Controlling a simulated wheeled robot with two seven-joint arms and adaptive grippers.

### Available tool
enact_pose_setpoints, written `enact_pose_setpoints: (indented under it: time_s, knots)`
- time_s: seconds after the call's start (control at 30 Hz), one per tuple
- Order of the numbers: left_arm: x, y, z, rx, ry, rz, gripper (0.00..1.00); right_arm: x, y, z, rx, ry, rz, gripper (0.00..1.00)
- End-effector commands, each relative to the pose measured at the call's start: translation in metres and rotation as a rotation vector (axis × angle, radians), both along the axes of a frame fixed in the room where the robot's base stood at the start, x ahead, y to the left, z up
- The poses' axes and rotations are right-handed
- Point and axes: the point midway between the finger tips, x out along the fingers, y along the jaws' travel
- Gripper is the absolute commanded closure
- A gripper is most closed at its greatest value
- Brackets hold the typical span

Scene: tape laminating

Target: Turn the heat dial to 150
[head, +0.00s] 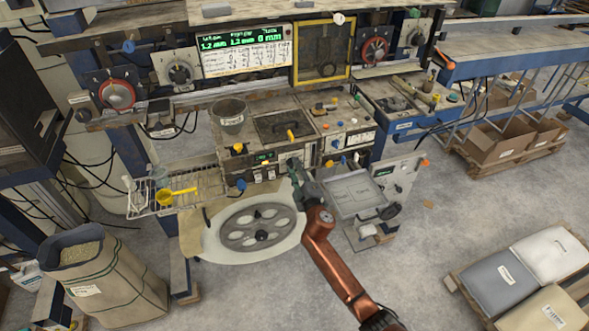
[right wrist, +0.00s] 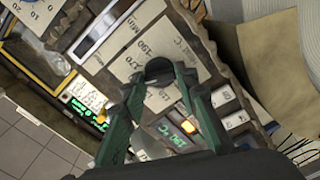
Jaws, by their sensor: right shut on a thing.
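The heat dial (right wrist: 158,70) is a dark round knob on a pale scale plate in the right wrist view. Printed marks such as 190, 170 and Min show around it. My right gripper (right wrist: 160,82) is shut on the dial, with a green finger on each side. In the head view my right gripper (head: 296,172) is at the front face of the machine, and it hides the dial there. A small green readout (right wrist: 176,134) with a C sign is lit near the dial; its digits are too blurred to read surely. My left gripper is not in view.
A grey spoked wheel (head: 257,227) lies in front of the machine. A wire rack (head: 190,184) with a yellow scoop (head: 176,195) is at left. A grey tray (head: 357,195) stands right of my arm.

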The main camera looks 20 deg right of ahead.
Motion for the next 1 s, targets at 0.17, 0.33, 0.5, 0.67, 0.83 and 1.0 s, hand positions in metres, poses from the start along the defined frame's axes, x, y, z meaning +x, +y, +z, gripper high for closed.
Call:
enact_pose_setpoints:
  time_s: [0.17,0.33,0.5,0.67,0.83,1.0]
  knots:
    - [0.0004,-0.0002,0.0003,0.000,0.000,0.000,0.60,-0.0002,0.0005,-0.0015,-0.059,0.000,0.000,0.96]
    - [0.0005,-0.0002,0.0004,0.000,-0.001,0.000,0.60,-0.0002,0.0006,-0.0017,-0.085,0.000,0.000,0.96]
    - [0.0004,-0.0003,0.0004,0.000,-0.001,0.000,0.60,-0.0002,0.0007,-0.0019,-0.090,0.000,0.000,0.96]
    - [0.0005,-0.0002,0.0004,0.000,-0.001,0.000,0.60,-0.0003,0.0007,-0.0019,-0.090,0.000,0.000,0.96]
    - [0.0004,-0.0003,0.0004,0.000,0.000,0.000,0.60,-0.0003,0.0007,-0.0020,-0.089,0.000,0.000,0.67]
    - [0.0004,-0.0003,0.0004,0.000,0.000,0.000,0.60,-0.0002,0.0004,-0.0011,-0.089,-0.001,0.001,0.55]
